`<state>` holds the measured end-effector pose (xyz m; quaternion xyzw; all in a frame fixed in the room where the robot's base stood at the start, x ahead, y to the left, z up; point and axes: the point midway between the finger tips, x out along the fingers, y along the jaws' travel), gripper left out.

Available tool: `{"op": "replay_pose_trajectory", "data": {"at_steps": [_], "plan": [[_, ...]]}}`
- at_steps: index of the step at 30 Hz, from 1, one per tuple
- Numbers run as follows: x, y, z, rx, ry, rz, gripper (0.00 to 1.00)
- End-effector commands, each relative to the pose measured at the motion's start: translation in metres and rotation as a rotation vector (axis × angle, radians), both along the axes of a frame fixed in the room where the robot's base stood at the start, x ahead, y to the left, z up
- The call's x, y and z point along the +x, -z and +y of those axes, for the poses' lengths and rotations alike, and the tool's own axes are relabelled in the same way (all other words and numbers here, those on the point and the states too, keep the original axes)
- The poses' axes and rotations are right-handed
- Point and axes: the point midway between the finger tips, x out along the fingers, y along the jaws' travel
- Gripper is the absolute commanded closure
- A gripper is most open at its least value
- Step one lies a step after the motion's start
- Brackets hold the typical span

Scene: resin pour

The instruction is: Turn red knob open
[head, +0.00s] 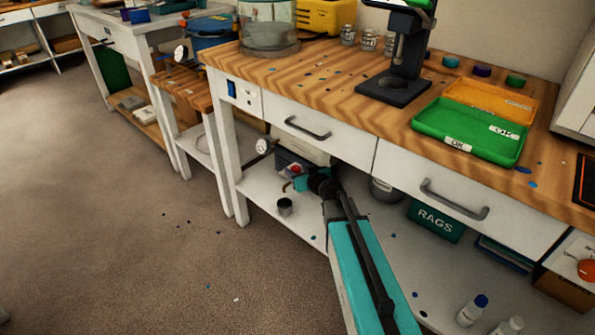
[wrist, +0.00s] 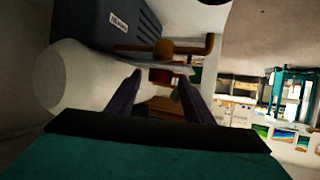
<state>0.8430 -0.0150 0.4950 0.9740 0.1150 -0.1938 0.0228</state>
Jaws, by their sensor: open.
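The red knob (wrist: 160,77) shows in the wrist view between and just beyond the fingertips of my gripper (wrist: 158,82). The fingers are dark, apart and empty, one on each side of the knob. I cannot tell whether either finger touches it. A brass pipe with a round fitting (wrist: 163,48) runs across just above the knob. In the head view my gripper (head: 293,184) reaches under the bench, and a small red spot of the knob (head: 296,169) shows just above it. The gripper hides part of the pipework there.
A dark labelled pump body (wrist: 100,25) and a white rounded tank (wrist: 75,80) stand close on the left in the wrist view. A gauge (head: 264,146) and a small dark cup (head: 285,207) are near my gripper. The drawer front (head: 310,130) overhangs the lower shelf.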

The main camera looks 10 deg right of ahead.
Motion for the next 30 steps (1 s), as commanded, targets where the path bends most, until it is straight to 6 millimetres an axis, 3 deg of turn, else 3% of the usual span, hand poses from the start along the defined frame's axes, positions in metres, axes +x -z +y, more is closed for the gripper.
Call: {"op": "replay_pose_trajectory", "data": {"at_steps": [1, 8, 30], "plan": [[0.0000, 0.0000, 0.0000, 0.000, 0.000, 0.000, 0.56], [-0.0001, -0.0001, 0.0002, 0.000, 0.000, 0.000, 0.93], [0.0001, -0.0001, 0.0012, -0.001, 0.049, 0.007, 0.93]]}}
